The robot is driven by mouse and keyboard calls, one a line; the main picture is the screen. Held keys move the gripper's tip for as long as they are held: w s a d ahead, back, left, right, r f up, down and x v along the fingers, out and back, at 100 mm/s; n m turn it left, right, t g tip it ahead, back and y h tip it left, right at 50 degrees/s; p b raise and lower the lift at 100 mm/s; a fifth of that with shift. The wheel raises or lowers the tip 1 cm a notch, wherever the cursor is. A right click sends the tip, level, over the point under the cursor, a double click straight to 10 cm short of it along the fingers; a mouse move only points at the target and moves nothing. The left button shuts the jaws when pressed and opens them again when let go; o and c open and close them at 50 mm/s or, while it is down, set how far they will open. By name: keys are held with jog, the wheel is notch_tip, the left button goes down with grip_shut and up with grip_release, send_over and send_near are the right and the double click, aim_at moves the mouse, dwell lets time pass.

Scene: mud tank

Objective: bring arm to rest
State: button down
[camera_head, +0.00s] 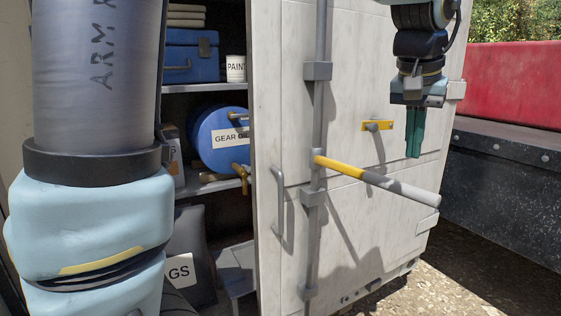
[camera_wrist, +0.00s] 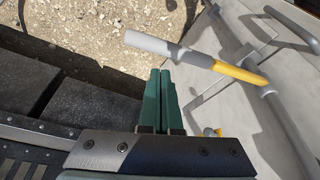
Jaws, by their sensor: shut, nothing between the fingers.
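My gripper (camera_head: 414,132) hangs at the upper right in the head view, its green fingers pointing down in front of the white cabinet door (camera_head: 345,70). The fingers are shut and empty. They are apart from the door's lever handle (camera_head: 375,181), which is yellow and grey and sticks out to the right below them. In the wrist view my gripper (camera_wrist: 161,100) points away over the ground. The lever handle (camera_wrist: 195,58) lies beyond and to the right of the fingertips, not touched.
The open door shows shelves with a blue toolbox (camera_head: 190,55), a paint can (camera_head: 236,68) and a blue gear oil drum (camera_head: 217,138). A yellow bracket (camera_head: 377,125) is on the door. A red and black vehicle side (camera_head: 515,150) stands at the right. Gravel ground (camera_head: 470,285) lies below.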

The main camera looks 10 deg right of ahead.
jog(key=w+a+f+n+y, duration=0.1)
jog(key=w+a+f, duration=0.25)
jog(key=a, duration=0.25)
jog(key=w+a+f+n, duration=0.2)
jog(key=a+f, duration=0.2)
jog(key=a, duration=0.2)
jog(key=w+a+f+n+y, duration=0.1)
jog(key=w+a+f, duration=0.25)
jog(key=a, duration=0.25)
jog(key=s+a+f+n, duration=0.1)
jog(key=s+a+f, duration=0.1)
jog(key=a+f, duration=0.3)
jog(key=s+a+f+n+g, duration=0.1)
jog(key=s+a+f+n, duration=0.1)
jog(key=a, duration=1.1)
notch_tip(320, 180, down, 3)
jog(key=shift+s+a+r+n, duration=0.1)
jog(key=shift+s+a+n, duration=0.15)
jog(key=shift+s, duration=0.3)
